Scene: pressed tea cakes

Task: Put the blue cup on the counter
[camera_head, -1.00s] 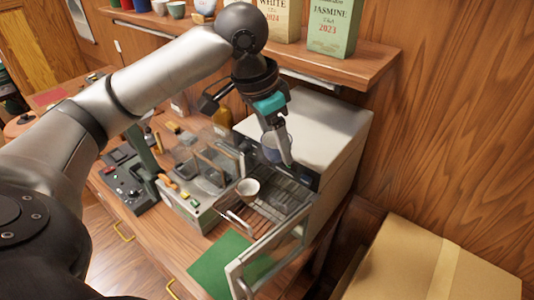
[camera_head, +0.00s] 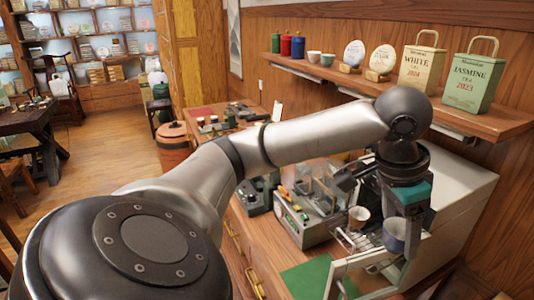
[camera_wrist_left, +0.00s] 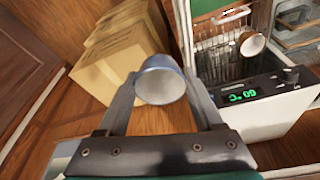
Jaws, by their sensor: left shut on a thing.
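My left gripper (camera_head: 400,238) points down beside the open toaster oven and is shut on the blue cup (camera_head: 396,232). In the left wrist view the blue cup (camera_wrist_left: 160,82) sits between the two fingers, with its round end toward the camera. The wooden counter (camera_head: 262,248) runs along the wall under the machines, with a green mat (camera_head: 308,280) on it. My right gripper is out of view.
The oven (camera_head: 465,195) has its glass door (camera_head: 362,275) open toward the front. A small machine (camera_head: 308,225) stands left of it. A shelf (camera_head: 400,92) with tins and cups hangs above. Cardboard boxes (camera_wrist_left: 115,80) lie below in the left wrist view.

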